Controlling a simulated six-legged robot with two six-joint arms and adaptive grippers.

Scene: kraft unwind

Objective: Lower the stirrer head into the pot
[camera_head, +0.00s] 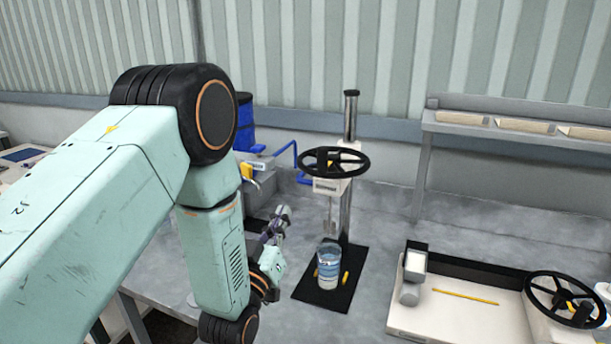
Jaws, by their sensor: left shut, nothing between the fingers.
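The stirrer stand's metal column (350,118) rises from a black base plate (318,297) on the bench. The stirrer head (328,186) sits on the column well above the pot, with a black handwheel (333,162) lying flat at its top. A thin shaft hangs below the head toward the pot. The pot (328,268), bluish and see-through, stands upright on the base plate. My left gripper (280,216) is shut and empty, left of the stand and apart from it, lower than the handwheel. My right gripper is out of view.
A white tray (395,325) with a pencil and a second black handwheel (566,299) stands at the right. A blue drum (244,122) and blue pipes are behind my left arm. A grey shelf (520,108) stands back right. Bare bench lies between plate and tray.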

